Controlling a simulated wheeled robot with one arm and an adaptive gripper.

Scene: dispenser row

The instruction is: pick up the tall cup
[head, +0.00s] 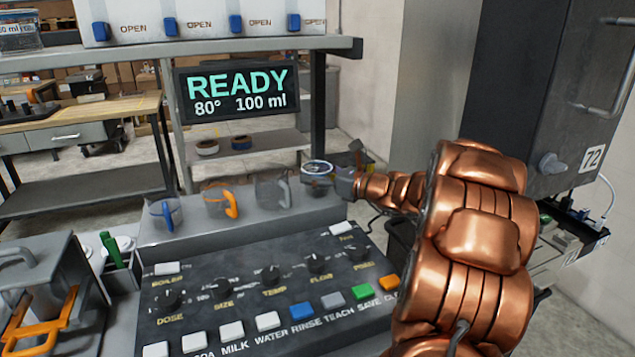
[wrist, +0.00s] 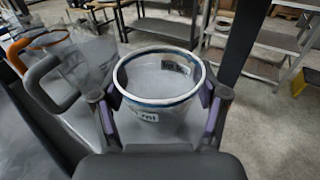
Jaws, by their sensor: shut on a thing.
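The tall cup, clear with a blue-edged rim, stands upright at the right end of the cup row in the head view (head: 318,168). In the wrist view its round open rim (wrist: 150,104) faces the camera, with a printed "ml" label on its wall. My gripper (head: 340,178) is shut on this cup. In the wrist view its two purple-padded fingers (wrist: 158,108) press on the left and right sides of the cup. The cup's base is hidden, so I cannot tell whether it touches the ledge.
Clear cups with grey (head: 284,191), orange (head: 231,205) and blue (head: 168,216) handles stand left on the ledge. The control panel (head: 240,290) with knobs and buttons lies in front. A READY display (head: 236,92) hangs behind. A dark cabinet (head: 545,90) stands right.

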